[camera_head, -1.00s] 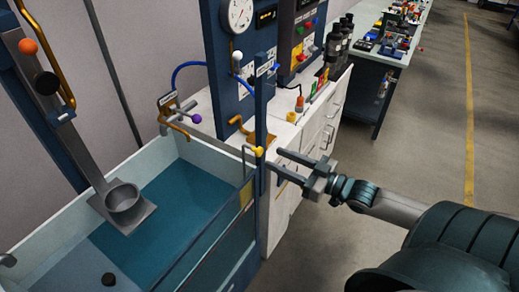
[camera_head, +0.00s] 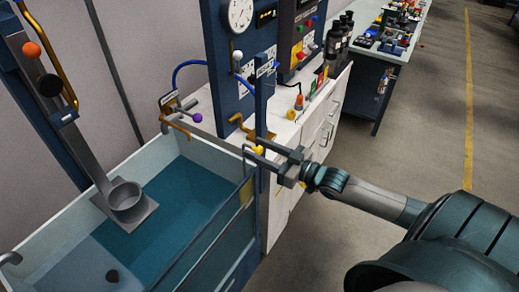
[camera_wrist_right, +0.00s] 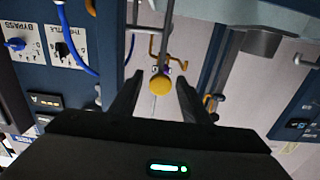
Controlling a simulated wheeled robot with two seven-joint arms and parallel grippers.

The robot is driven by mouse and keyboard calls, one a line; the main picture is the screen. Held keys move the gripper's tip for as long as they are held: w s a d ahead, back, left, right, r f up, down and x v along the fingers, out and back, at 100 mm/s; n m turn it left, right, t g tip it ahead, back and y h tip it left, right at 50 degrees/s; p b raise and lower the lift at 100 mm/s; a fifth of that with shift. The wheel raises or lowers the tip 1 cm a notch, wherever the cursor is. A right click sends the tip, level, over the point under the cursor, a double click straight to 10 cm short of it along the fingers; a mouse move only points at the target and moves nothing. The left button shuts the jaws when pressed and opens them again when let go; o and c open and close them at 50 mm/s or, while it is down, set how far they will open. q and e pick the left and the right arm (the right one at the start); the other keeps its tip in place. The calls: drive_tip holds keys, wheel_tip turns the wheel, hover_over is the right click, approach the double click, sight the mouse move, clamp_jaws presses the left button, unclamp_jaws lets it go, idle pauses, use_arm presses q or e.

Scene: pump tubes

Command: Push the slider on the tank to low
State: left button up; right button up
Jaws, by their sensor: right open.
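The tank (camera_head: 215,240) has pale walls and teal water. My right gripper (camera_head: 258,147) is open at the knob, with its fingers reaching in from the right. In the right wrist view the round yellow knob (camera_wrist_right: 160,84) appears between the two spread fingers (camera_wrist_right: 158,90), and I see no clear contact. The low and high marks of the slider cannot be read. My left gripper is not in view.
A purple-knobbed valve (camera_head: 196,117) stands at the tank's back edge. A blue panel with a gauge (camera_head: 239,14) rises behind the post. A white cabinet (camera_head: 322,125) with bottles is right of it. The floor at right (camera_head: 430,150) is clear.

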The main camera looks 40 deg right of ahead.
clamp_jaws()
wheel_tip(320, 180, down, 11)
drive_tip(key=b, duration=0.6)
drive_tip(key=shift+r, duration=0.2)
drive_tip(key=shift+s, duration=0.1)
unclamp_jaws()
drive_tip(key=shift+f, duration=0.1)
drive_tip(key=shift+s, duration=0.1)
